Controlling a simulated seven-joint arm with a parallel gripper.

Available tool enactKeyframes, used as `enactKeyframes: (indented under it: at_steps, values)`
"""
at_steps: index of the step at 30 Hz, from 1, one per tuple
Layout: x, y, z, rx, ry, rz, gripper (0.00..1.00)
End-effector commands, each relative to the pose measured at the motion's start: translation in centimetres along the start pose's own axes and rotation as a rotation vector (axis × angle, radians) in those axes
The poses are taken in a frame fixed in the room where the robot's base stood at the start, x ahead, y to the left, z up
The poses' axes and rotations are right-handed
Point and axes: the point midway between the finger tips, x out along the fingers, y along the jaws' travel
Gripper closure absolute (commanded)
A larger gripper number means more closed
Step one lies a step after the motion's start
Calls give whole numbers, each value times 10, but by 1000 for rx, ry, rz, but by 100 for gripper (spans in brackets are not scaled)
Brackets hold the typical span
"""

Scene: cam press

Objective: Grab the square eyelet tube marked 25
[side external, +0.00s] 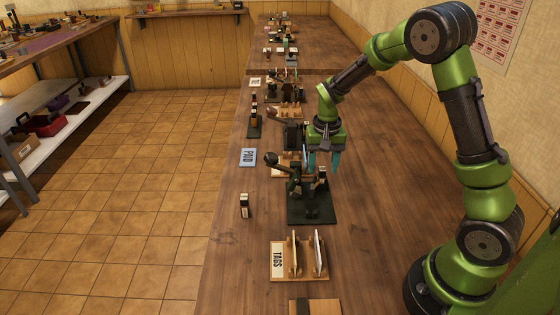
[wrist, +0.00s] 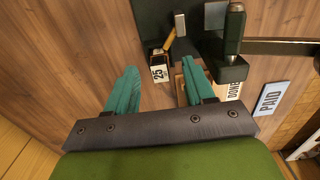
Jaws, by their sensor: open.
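The square tube marked 25 (wrist: 158,73) shows in the wrist view as a small dark piece with a white label, at the edge of the dark green press base. A yellowish strip stands just beyond it. My gripper (wrist: 160,66) is open, and in this view the tube appears between its teal fingertips. In the side external view my gripper (side external: 323,168) hangs over the far right part of the press (side external: 294,178), fingers pointing down. A small pale-topped piece there may be the tube, but its label is not readable. Whether the fingers touch it I cannot tell.
A blue PAID plate (side external: 248,157) lies left of the press. A small dark and cream piece (side external: 244,206) stands alone near the table's left edge. A wooden TAGS rack (side external: 278,262) stands in front, and a DONE rack (wrist: 232,88) is beside the press. Table to the right is clear.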

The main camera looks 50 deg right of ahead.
Motion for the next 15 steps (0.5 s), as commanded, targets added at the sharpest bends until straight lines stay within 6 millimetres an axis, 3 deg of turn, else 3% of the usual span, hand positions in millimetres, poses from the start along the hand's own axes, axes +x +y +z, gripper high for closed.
enactKeyframes:
  at_steps: [4,12,15]
  values:
    - [18,0,0,1,-1,1,47]
    - [22,0,0,1,0,-1,47]
    - [22,0,0,1,0,-1,59]
